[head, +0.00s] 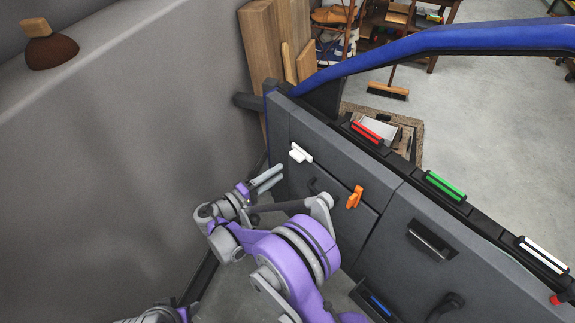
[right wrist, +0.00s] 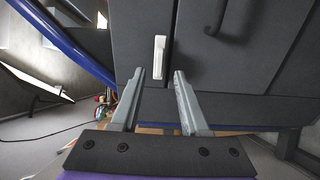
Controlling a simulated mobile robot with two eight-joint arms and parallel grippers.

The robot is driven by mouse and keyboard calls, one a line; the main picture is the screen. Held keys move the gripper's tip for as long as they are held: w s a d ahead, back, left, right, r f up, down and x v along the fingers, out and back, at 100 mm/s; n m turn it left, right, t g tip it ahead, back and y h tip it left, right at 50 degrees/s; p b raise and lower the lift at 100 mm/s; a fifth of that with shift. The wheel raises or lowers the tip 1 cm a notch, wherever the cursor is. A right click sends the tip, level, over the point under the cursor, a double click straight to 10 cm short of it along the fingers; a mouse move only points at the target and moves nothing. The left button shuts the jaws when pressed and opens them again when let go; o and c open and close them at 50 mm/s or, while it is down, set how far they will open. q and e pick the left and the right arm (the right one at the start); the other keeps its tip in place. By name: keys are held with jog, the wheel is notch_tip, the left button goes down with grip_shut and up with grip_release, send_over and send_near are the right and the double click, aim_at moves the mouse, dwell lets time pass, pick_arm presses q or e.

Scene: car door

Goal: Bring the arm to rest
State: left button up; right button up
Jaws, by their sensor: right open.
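My right arm (head: 290,255) is purple and grey and reaches toward the inner side of the dark grey car door (head: 295,200). My right gripper (head: 272,180) is open and empty, just left of and below a white handle (head: 300,153) on the door panel. In the right wrist view the same white handle (right wrist: 158,57) stands upright beyond and between the two parted fingertips (right wrist: 159,76). It looks apart from the fingers. My left gripper is not in view; only part of an arm shows at the bottom left.
An orange lever (head: 354,197) sits right of the white handle. Red (head: 366,132), green (head: 445,186) and white (head: 543,254) bars line the door's upper ledge. A blue window frame (head: 430,42) arches above. A grey wall (head: 120,150) stands close on the left, with a plunger (head: 50,48) on its ledge.

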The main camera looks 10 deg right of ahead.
jog(key=shift+v, duration=1.2)
